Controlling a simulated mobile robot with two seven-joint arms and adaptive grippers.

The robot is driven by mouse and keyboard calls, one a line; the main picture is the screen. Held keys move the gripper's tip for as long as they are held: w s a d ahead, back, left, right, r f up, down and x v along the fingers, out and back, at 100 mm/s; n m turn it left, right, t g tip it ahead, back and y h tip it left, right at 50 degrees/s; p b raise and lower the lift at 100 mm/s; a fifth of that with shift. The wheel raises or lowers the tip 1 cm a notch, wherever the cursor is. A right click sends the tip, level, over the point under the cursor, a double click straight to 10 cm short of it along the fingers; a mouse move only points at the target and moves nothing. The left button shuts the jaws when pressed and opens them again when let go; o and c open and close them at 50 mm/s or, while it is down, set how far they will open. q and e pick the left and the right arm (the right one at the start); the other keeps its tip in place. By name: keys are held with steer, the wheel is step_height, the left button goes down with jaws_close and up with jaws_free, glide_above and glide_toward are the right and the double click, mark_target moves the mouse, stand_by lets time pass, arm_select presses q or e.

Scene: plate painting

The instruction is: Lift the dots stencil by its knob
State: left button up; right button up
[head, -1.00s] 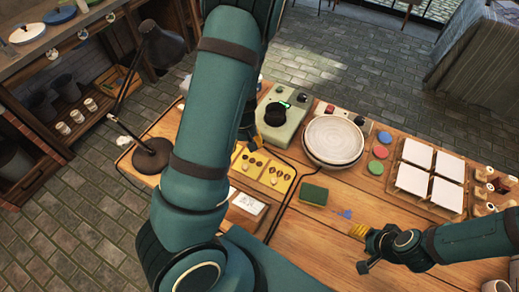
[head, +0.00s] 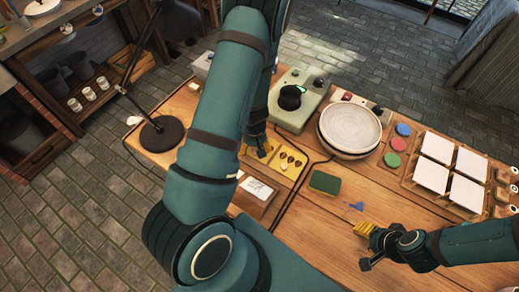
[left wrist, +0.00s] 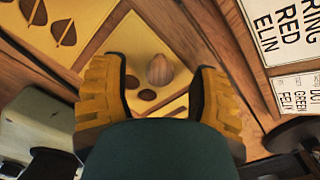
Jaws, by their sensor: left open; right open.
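The dots stencil (left wrist: 143,42) is a yellow plate with round holes and a rounded wooden knob (left wrist: 160,70), seen in the left wrist view. My left gripper (left wrist: 158,97) is open, with its yellow fingers either side of the knob in the picture. No contact with the knob shows. In the head view my left gripper (head: 262,148) is over the stencil and my arm hides much of it. My right gripper (head: 366,229) is open and empty above the table's front part.
The leaf stencil (head: 291,163) lies right beside it. A card (head: 257,188), a green sponge (head: 325,182), a grey plate (head: 350,129) on a wheel, a green machine (head: 297,104) and white tiles (head: 437,147) are around. A black lamp (head: 162,133) stands left.

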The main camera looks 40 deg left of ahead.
arm_select(q)
steer(key=shift+f, duration=0.7)
steer(key=shift+c, duration=0.4)
jaws_close()
steer(key=shift+r, duration=0.1)
